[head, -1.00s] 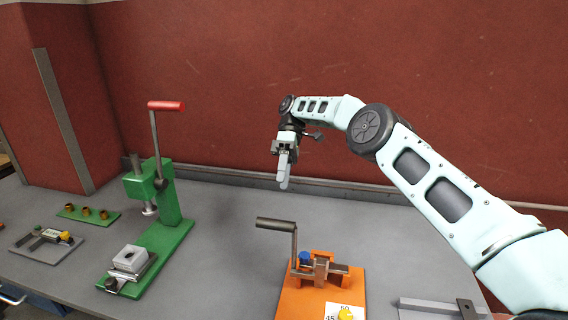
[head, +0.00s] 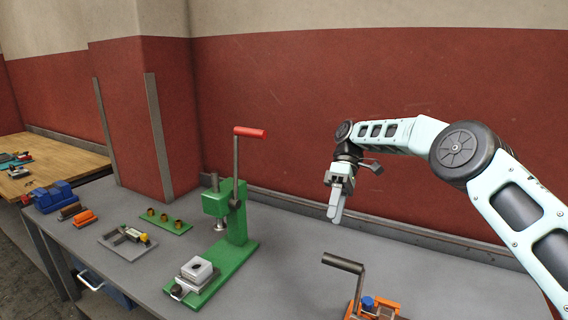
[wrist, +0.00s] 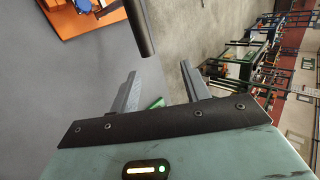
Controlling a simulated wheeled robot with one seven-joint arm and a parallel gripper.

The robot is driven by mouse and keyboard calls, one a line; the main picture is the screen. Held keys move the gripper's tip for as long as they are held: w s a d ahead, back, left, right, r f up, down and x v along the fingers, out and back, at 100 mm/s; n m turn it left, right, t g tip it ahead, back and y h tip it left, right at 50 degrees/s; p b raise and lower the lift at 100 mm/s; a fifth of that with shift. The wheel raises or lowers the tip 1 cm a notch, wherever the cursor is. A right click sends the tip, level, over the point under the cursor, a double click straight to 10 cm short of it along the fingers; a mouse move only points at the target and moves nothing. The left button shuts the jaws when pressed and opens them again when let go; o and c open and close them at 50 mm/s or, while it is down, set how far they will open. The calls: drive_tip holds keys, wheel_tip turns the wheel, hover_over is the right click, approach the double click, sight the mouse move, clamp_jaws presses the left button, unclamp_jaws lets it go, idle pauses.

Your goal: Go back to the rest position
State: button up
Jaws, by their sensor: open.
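My gripper (head: 338,205) hangs above the back of the grey workbench (head: 290,285) in the head view, fingers pointing down, right of the green press. In the wrist view my gripper (wrist: 160,92) shows two grey fingers apart with nothing held between them. My arm reaches in from the right side of the head view. The fingers are clear of the bench things in the head view.
A green press (head: 236,220) with a red handle stands left of my gripper. An orange fixture (head: 372,306) with a grey crank is at the bottom. A green strip (head: 165,220), a grey plate (head: 127,241) and blue blocks (head: 52,196) lie left. A red wall (head: 300,110) rises behind.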

drive_tip(key=s+a+r+m+t+h+b, duration=0.1)
drive_tip(key=s+a+t+b, duration=0.1)
drive_tip(key=s+a, duration=0.5)
drive_tip(key=s+a+r+t+h+b, duration=0.1)
drive_tip(key=s+a+b, duration=0.15)
drive_tip(key=s, duration=0.75)
drive_tip(key=s+d+f+m+t+b, duration=0.1)
drive_tip(key=s+d+f+t, duration=0.1)
drive_tip(key=s, duration=0.9)
drive_tip(key=s+d+f+m+t+h+b, duration=0.1)
drive_tip(key=s+d+f, duration=0.4)
drive_tip(key=s, duration=0.5)
drive_tip(key=shift+s+d+f+m+t+b, duration=0.2)
drive_tip(key=shift+s+d+m+t+b, duration=0.3)
drive_tip(key=shift+d+t, duration=0.45)
drive_tip(key=shift+a, duration=0.1)
